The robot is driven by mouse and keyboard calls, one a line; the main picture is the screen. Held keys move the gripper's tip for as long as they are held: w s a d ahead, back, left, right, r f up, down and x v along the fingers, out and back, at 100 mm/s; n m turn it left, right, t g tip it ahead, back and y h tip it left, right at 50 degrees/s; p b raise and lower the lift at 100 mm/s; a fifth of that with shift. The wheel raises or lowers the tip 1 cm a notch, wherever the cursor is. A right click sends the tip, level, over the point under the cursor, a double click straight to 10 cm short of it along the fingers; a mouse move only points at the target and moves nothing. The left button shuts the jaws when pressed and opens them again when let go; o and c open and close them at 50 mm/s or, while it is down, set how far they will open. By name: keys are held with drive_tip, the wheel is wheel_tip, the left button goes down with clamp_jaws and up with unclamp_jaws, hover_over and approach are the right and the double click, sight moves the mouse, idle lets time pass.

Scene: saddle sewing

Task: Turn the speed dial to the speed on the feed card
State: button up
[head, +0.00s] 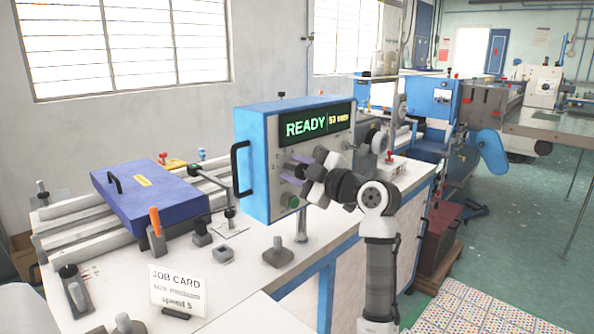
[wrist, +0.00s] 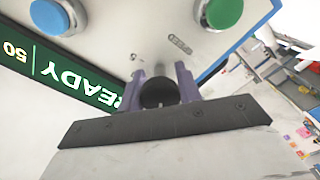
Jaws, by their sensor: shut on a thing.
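The job card (head: 178,291) stands on the white bench top in the head view; its last line reads "speed 5". The blue control box (head: 252,165) has a lit display (head: 318,124) reading "READY" in green, with smaller yellow text beside it. My gripper (head: 297,168) is at the box's front panel, below the display. In the wrist view, the purple fingers of my gripper (wrist: 160,76) are shut on a round black dial (wrist: 158,92), one finger on each side. Small numerals are printed on the panel around it. Which number the dial points to cannot be told.
A green button (wrist: 222,12) and a blue button (wrist: 52,15) sit on the panel close to the dial. A dark blue case (head: 150,196) and metal rails lie left of the box. Small fixtures, one with an orange handle (head: 155,222), stand on the bench.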

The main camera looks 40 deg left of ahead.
drive_tip(key=shift+m, duration=0.3)
drive_tip(key=m+p, duration=0.1)
drive_tip(key=m, duration=0.4)
drive_tip(key=m+p, duration=0.2)
drive_tip(key=m, duration=0.4)
drive_tip(key=shift+m, duration=0.3)
drive_tip(key=m+p, duration=0.4)
drive_tip(key=m, duration=0.2)
drive_tip(key=shift+s+r+p, duration=0.1)
drive_tip(key=shift+r+p, duration=0.05)
drive_tip(key=shift+p, duration=0.15)
drive_tip(key=m+p, duration=0.3)
drive_tip(key=m, duration=0.2)
drive_tip(key=shift+p, duration=0.4)
drive_tip(key=shift+m, duration=0.4)
drive_tip(key=o, duration=1)
drive_tip(key=shift+c, duration=0.2)
